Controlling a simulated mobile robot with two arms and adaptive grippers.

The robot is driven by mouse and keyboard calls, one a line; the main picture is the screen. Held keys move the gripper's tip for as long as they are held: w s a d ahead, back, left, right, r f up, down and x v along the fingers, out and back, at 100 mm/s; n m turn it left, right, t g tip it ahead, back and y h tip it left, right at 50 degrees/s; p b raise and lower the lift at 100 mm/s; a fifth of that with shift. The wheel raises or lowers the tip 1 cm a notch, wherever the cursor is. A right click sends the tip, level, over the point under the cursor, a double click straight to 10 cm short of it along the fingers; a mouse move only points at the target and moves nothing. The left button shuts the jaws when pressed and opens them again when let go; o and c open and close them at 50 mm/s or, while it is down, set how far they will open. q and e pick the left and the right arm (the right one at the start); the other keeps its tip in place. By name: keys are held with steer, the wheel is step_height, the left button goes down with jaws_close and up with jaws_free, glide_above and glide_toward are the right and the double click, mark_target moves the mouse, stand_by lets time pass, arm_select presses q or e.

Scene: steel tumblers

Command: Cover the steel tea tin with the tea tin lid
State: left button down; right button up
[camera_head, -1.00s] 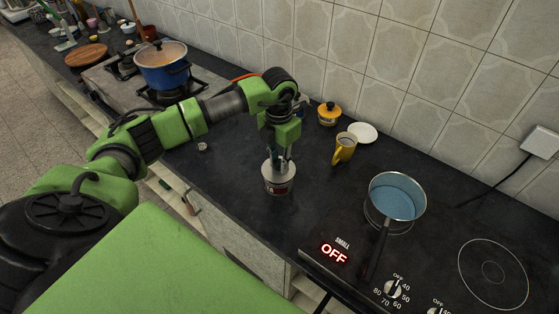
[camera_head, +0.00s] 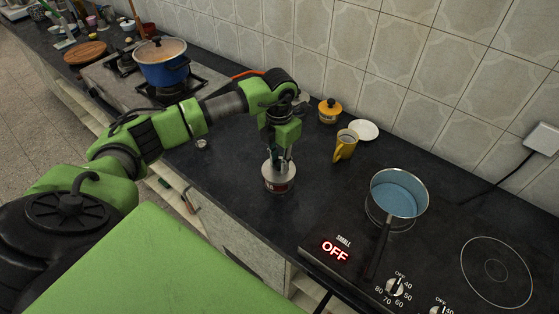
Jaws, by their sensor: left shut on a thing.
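The steel tea tin (camera_head: 279,184) stands upright on the dark counter, left of the blue pan, with a dark and red label on its side. My left gripper (camera_head: 279,161) points straight down at the top of the tin. It is shut on the tea tin lid, which lies at the tin's top. The fingers hide part of the lid, and I cannot tell whether it sits fully down on the rim. My right gripper is not in view.
A blue pan (camera_head: 398,194) stands on the hob at right. A yellow mug (camera_head: 345,147), a white saucer (camera_head: 365,130) and a yellow pot (camera_head: 330,112) stand behind the tin. A small silvery thing (camera_head: 202,144) lies left, near the front edge.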

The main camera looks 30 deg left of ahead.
arm_select(q)
steer(key=c, duration=1.8)
jaws_free()
steer(key=shift+o, duration=0.2)
step_height(320, 180, up, 12)
